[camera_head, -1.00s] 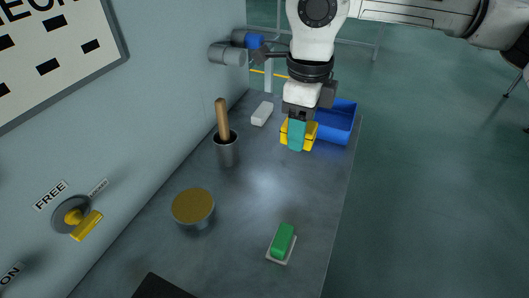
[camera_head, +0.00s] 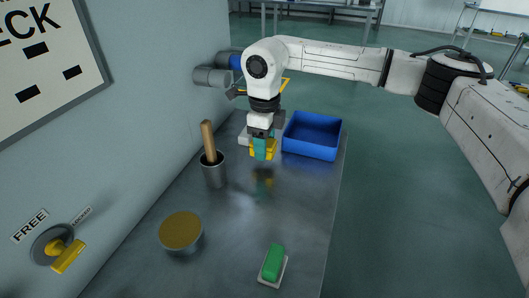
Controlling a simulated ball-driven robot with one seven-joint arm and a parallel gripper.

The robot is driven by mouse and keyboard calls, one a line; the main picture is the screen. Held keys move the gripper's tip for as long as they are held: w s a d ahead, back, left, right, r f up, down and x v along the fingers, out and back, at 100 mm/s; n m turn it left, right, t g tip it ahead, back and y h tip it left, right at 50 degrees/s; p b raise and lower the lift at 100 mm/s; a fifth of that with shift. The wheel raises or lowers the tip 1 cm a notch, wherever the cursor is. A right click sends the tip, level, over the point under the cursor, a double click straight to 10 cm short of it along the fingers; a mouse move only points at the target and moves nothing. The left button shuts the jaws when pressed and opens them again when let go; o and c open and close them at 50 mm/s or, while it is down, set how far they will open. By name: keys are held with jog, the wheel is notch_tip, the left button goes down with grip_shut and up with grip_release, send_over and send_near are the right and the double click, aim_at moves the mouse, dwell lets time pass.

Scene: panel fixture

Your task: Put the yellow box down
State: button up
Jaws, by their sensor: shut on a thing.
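The yellow box (camera_head: 271,153) is at the end of my gripper (camera_head: 262,150), in the upper middle of the head view. My gripper is shut on it, and a teal finger covers much of its near side. A yellow patch shows in the shiny bench top below the box, with a gap between them, so the box looks held above the surface. The box is left of the blue bin (camera_head: 322,152) and outside it.
The grey bench (camera_head: 230,235) holds a metal cup (camera_head: 214,172) with a wooden handle (camera_head: 208,138), a round yellow-topped knob (camera_head: 181,231) and a green block (camera_head: 273,262) on a pale plate. A white block (camera_head: 244,137) is partly hidden behind my gripper. The middle of the bench is clear.

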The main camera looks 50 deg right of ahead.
jog(key=shift+f, duration=1.5)
jog(key=o, duration=1.1)
jog(key=shift+f, duration=0.1)
notch_tip(320, 180, up, 12)
jog(key=shift+r+p, duration=0.15)
jog(key=shift+p, duration=0.25)
